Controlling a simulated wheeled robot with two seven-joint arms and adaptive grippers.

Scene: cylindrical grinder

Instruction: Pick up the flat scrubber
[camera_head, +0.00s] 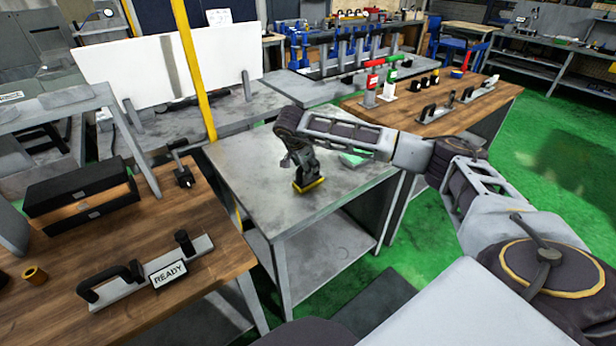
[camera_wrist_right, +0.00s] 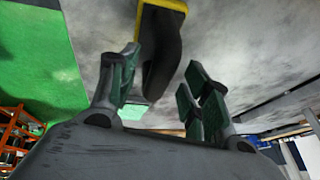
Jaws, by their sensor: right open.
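The flat scrubber (camera_head: 309,186) has a yellow-edged base and a dark handle. In the head view it is on the grey metal table, mostly hidden behind my right gripper (camera_head: 304,168). In the right wrist view the scrubber's black handle (camera_wrist_right: 168,45) reaches down between the green-padded fingers of my right gripper (camera_wrist_right: 162,68), below the yellow edge. The fingers are spread, one side left of the handle and the other right of it. A gap shows on the right; contact on the left is unclear. My left gripper is not in view.
The grey table (camera_head: 245,160) is mostly bare around the scrubber. A pale green item (camera_head: 352,160) is partly hidden behind my right arm. Another wooden bench (camera_head: 430,115) holds bottles and tools.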

